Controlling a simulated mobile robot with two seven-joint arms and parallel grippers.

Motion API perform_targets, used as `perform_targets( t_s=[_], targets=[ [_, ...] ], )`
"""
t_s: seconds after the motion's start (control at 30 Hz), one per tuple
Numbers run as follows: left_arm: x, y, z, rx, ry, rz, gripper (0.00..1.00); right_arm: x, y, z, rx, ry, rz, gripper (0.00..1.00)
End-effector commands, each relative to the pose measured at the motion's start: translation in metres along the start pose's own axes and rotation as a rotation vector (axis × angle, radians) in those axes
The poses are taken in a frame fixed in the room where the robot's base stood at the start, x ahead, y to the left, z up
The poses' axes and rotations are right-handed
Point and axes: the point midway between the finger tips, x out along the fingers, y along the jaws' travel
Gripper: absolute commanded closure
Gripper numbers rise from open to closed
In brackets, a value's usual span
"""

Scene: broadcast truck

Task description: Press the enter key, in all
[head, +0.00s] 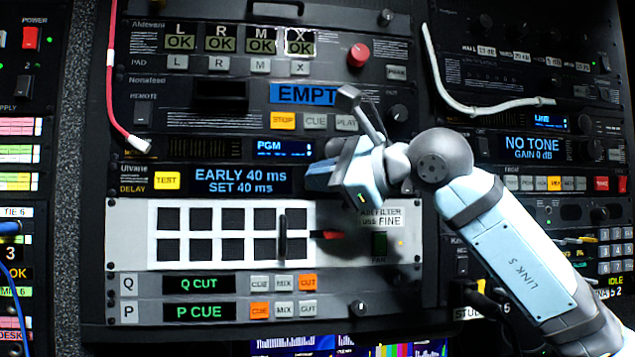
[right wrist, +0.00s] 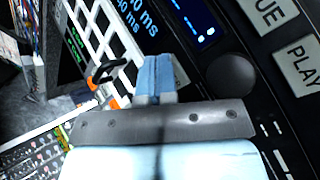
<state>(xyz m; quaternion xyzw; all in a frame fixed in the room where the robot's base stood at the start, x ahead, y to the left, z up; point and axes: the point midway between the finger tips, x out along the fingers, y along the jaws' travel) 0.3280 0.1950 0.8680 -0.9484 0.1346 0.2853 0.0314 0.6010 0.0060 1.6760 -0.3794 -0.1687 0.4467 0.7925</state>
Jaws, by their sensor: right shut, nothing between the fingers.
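No key that I can read as enter shows in either view. A small number keypad (head: 615,252) with pale keys is at the right edge of the head view; its labels are too small to tell an enter key. My right gripper (head: 318,177) is shut and empty. It is in front of the rack's middle, by the EARLY 40 ms delay display (head: 240,181), well left of the keypad. In the right wrist view its blue fingers (right wrist: 156,75) are together with nothing between them. My left gripper is not in view.
A white grille panel (head: 195,234) with a dark upright handle and a red tab is below the gripper. A red cable (head: 111,75) hangs at left and a white cable (head: 450,95) at upper right. My right arm crosses the lower right rack.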

Motion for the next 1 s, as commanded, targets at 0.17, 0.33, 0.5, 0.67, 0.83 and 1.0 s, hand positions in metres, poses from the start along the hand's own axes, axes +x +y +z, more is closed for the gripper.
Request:
perform_targets(
  t_s=[0.17,0.33,0.5,0.67,0.83,1.0],
  targets=[
    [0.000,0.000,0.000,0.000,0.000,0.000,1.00,0.001,-0.001,-0.001,0.000,0.000,0.000,1.00],
    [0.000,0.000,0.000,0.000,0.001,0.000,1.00,0.001,-0.001,-0.001,0.000,0.000,0.000,1.00],
    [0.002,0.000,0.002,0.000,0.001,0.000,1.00,-0.001,0.001,0.000,-0.001,0.000,-0.001,1.00],
    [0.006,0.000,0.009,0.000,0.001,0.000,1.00,-0.006,0.006,0.004,-0.003,-0.002,-0.001,1.00],
    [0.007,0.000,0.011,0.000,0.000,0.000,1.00,-0.010,0.007,0.007,-0.001,-0.001,-0.001,1.00],
    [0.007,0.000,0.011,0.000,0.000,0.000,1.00,-0.010,0.007,0.007,0.000,-0.001,-0.001,1.00]
  ],
)
